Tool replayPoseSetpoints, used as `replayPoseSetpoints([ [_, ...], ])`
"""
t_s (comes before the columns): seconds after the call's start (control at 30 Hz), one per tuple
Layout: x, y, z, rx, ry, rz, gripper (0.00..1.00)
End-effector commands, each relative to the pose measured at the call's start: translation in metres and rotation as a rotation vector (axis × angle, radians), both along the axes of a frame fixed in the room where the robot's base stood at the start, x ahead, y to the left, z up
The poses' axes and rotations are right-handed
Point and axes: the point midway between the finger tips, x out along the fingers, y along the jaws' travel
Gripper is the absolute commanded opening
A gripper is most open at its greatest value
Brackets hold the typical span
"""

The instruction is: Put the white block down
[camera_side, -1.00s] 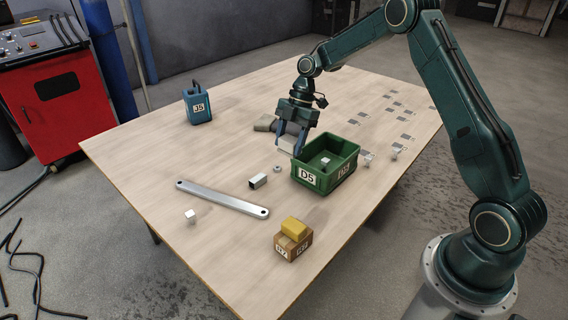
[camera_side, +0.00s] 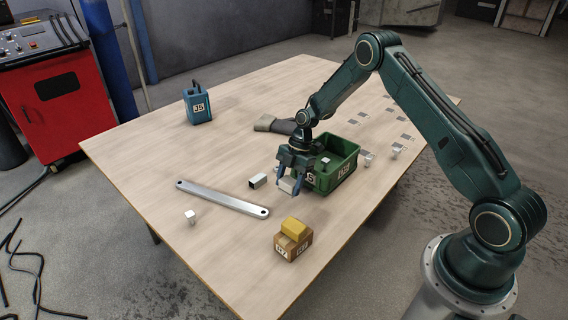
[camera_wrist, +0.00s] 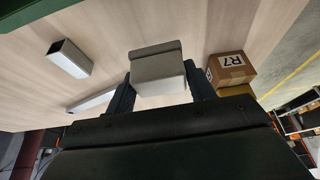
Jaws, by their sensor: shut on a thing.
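My gripper (camera_side: 290,187) is shut on a white block (camera_side: 287,185), in front of the green bin's near left corner. In the wrist view the white block (camera_wrist: 158,68) sits between the two dark fingers, its pale grey faces showing. In the side view the fingers partly cover the block. I cannot tell whether its underside touches the table.
The green bin (camera_side: 345,172) stands right behind my gripper, with a small block inside. A short square tube (camera_side: 258,181) lies to the left, beside a long flat metal bar (camera_side: 222,198). A cardboard box (camera_side: 292,246) with a yellow block (camera_side: 294,228) on top stands in front.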

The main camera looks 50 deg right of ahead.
Motion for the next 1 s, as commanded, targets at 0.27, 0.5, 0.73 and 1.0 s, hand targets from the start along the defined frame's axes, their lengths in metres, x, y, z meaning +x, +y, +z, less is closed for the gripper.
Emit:
replayPoseSetpoints([
  [0.27, 0.001, 0.000, -0.007, 0.000, -0.002, 0.000, 0.31],
  [0.5, 0.000, 0.000, -0.025, 0.000, 0.001, 0.000, 0.31],
  [0.73, 0.000, 0.000, -0.047, -0.001, 0.000, 0.000, 0.31],
  [1.0, 0.000, 0.000, -0.050, -0.001, -0.001, 0.001, 0.31],
])
